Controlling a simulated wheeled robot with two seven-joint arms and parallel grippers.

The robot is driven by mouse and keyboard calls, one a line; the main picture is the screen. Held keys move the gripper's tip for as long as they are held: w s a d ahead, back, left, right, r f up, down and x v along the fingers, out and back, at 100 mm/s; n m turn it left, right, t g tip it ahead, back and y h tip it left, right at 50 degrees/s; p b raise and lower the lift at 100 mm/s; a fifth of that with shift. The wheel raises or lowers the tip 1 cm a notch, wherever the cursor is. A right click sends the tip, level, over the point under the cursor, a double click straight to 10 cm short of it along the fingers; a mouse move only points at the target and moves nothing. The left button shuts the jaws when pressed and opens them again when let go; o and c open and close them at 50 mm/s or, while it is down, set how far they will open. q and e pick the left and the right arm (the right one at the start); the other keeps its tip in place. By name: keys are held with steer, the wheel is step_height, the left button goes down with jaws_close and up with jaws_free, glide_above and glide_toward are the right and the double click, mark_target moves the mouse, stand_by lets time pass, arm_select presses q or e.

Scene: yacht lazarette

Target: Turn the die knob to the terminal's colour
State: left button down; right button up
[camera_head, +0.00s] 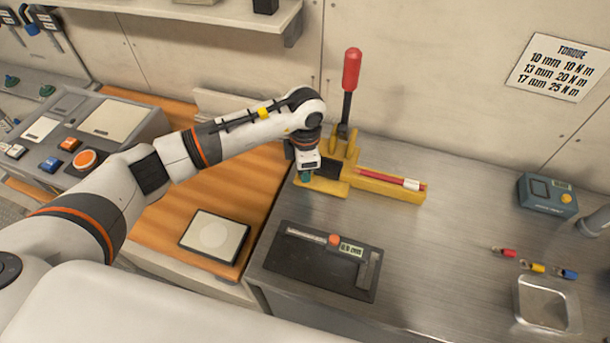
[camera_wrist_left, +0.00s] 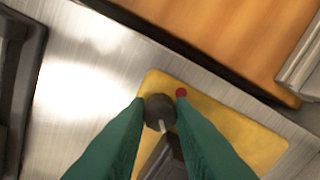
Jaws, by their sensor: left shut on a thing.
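The yellow crimping press (camera_head: 345,150) stands on the metal bench with its red-handled lever (camera_head: 351,70) upright. My left gripper (camera_head: 305,176) is low at the press's front left. In the left wrist view its green fingers are shut on the dark round die knob (camera_wrist_left: 160,110). A white pointer line on the knob points toward the bottom of that view. A red dot (camera_wrist_left: 181,93) shows on the yellow plate beside the knob; other marks are hidden. A red terminal (camera_head: 508,252), a yellow terminal (camera_head: 537,268) and a blue terminal (camera_head: 569,273) lie at right. My right gripper is out of view.
A red rod-like piece (camera_head: 390,179) with a white band lies on the press's yellow arm. A dark mat with a caliper (camera_head: 317,268) is in front. A metal tray (camera_head: 519,317) and a teal meter (camera_head: 548,195) are at right.

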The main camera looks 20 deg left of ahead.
arm_select(q)
steer(key=shift+m+b, duration=1.2)
steer(key=shift+b, duration=0.15)
steer(key=shift+r, duration=0.1)
steer(key=c, duration=1.3)
jaws_free()
steer(key=shift+o, duration=0.2)
step_height(320, 180, up, 12)
steer(key=b, duration=0.3)
